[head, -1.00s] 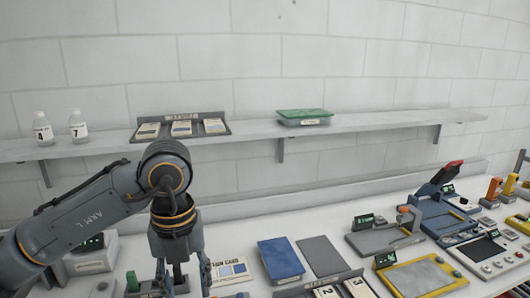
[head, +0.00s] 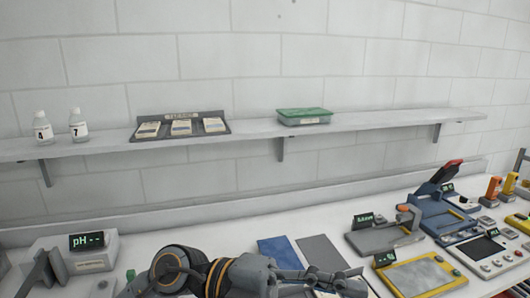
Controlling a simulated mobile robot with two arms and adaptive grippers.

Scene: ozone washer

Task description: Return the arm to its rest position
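My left arm lies low along the bottom edge of the head view, its forearm with orange rings pointing right. My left gripper (head: 325,281) is at the bottom centre, over the front of the bench beside the blue pad (head: 280,250) and the grey pad (head: 322,252). My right gripper is not in view.
A pH meter (head: 88,254) stands at the left of the bench. Several devices, including a yellow-topped tray (head: 418,276) and a blue press-like unit (head: 436,205), crowd the right. The wall shelf (head: 240,135) holds two bottles, a card rack (head: 180,126) and a green-lidded box (head: 304,116).

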